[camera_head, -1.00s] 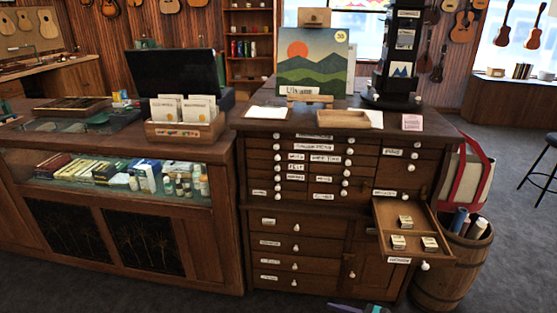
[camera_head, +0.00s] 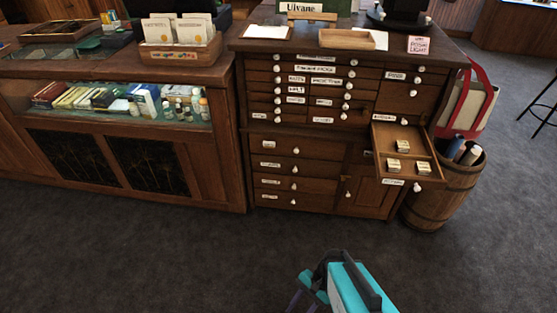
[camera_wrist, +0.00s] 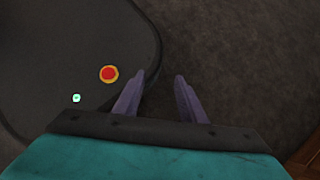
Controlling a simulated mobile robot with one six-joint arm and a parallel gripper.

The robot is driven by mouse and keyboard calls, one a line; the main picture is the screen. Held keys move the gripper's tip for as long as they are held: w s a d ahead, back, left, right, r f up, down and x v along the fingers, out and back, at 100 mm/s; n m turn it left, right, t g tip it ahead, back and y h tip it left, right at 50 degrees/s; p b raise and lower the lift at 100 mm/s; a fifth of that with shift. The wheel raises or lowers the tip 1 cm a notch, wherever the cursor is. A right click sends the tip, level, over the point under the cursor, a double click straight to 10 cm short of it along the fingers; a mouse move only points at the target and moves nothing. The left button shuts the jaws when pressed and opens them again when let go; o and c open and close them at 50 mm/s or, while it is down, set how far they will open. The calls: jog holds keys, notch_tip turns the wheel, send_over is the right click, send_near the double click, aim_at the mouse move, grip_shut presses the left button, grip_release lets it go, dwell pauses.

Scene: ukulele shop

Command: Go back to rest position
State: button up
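My gripper (camera_wrist: 165,85) shows in the wrist view with its two purple-grey fingers apart and nothing between them. It points down over dark floor, beside a dark rounded base with a red button that I take to be mine. In the head view my teal and black arm end (camera_head: 350,285) is at the bottom, low in front of the cabinet and apart from it. The gripper's fingertips are not clear in that view.
A wooden drawer cabinet (camera_head: 300,145) stands ahead. One drawer (camera_head: 405,175) is pulled out at its right, with small boxes inside. A barrel (camera_head: 440,195) stands beside it. A glass-front counter (camera_head: 215,165) is at the left. The carpet (camera_head: 180,260) in front is clear.

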jog(key=s+d+f+n+h, duration=0.2)
jog(key=d+n+h, duration=0.3)
jog(key=d+n, duration=0.4)
jog(key=shift+d+f, duration=0.45)
jog(key=shift+d, duration=0.15)
dwell(0.8)
